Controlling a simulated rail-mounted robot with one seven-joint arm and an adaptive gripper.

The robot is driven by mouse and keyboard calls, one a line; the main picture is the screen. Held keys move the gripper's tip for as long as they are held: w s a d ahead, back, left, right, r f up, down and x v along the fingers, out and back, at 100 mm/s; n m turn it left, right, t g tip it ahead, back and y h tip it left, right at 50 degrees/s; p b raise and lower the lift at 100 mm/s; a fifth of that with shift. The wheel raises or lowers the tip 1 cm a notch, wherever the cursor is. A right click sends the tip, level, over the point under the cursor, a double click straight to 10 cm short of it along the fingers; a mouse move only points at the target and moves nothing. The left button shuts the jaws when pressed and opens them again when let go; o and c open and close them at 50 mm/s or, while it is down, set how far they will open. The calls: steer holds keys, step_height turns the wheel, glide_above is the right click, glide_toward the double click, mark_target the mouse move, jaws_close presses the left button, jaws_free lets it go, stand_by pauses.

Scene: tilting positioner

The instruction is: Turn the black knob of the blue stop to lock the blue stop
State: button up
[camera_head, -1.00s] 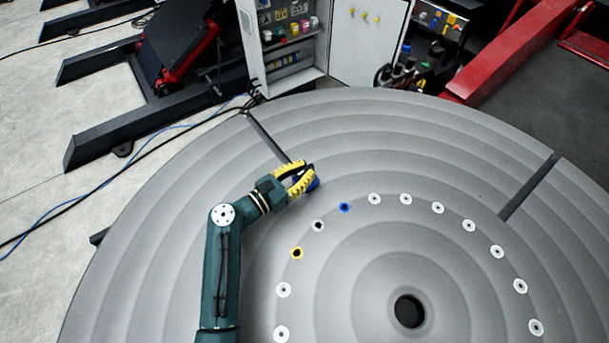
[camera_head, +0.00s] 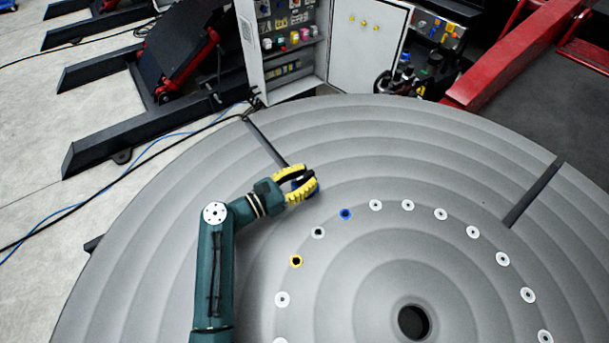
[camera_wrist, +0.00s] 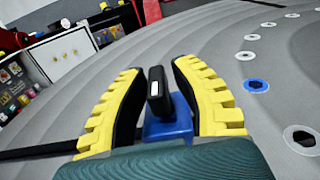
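The blue stop (camera_wrist: 168,127) stands on the grey disc (camera_wrist: 205,52), between the fingers of my gripper (camera_wrist: 155,75) in the wrist view. Its black knob (camera_wrist: 155,82) stands upright above the blue body and carries a white mark. My gripper's two yellow fingers are on either side of the knob, with a visible gap at each side, so it is open around the knob without gripping it. My gripper also shows in the head view (camera_head: 306,182), where its fingers hide most of the stop. The stop's lower part is hidden by my gripper in the wrist view.
A ring of holes with white rims crosses the disc, including a blue-rimmed hole (camera_head: 346,214) and a yellow-rimmed hole (camera_head: 296,261). A dark slot (camera_head: 266,142) lies behind my gripper. An open cabinet (camera_head: 290,50) stands beyond the disc. The disc's right side is clear.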

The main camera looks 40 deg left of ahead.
steer(key=shift+o, duration=1.1)
